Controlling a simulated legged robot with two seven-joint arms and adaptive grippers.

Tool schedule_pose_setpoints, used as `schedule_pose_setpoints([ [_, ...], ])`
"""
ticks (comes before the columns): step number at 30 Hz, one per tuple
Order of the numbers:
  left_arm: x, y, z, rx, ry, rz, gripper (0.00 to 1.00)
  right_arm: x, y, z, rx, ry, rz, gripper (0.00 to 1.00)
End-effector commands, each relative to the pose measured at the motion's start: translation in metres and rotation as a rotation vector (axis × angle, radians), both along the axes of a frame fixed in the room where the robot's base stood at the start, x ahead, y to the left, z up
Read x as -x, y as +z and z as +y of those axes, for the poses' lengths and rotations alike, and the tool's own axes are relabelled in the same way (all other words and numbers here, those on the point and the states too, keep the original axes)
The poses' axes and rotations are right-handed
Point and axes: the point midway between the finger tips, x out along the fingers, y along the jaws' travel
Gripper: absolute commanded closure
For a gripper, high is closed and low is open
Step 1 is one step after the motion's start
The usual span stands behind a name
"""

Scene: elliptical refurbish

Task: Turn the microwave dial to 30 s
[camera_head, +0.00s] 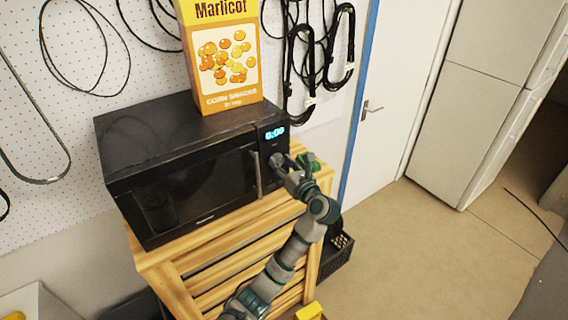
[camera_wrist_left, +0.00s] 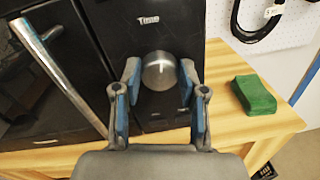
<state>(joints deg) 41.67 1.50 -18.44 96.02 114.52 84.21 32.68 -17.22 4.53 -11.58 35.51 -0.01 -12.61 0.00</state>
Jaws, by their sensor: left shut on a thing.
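The black microwave (camera_head: 165,150) stands on a slatted wooden stand, its lit display (camera_head: 274,132) seeming to read 0:00. In the left wrist view the round silver dial (camera_wrist_left: 159,70) sits on the black panel below the word "Time", with a pale mark on its face. My left gripper (camera_head: 280,165) is at the microwave's control panel. In the head view the gripper partly hides the dial. My right gripper is not in view.
A yellow-orange Marlicot box (camera_head: 225,55) stands on the microwave. The door handle (camera_wrist_left: 60,75) is left of the dial. A green block (camera_wrist_left: 254,94) lies on the wooden stand (camera_wrist_left: 225,125) to the right. Cables hang on the pegboard behind. Floor at the right is open.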

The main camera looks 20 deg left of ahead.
Motion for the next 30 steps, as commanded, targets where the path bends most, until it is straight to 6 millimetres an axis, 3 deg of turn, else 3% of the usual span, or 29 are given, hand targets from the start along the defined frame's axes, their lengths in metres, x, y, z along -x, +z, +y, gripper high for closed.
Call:
schedule_pose_setpoints([
  [15, -0.001, -0.003, 0.001, -0.153, 0.005, 0.283, 0.93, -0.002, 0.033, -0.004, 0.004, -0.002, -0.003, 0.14],
  [30, -0.001, -0.005, 0.002, -0.244, 0.005, 0.436, 0.93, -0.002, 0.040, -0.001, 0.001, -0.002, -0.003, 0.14],
])
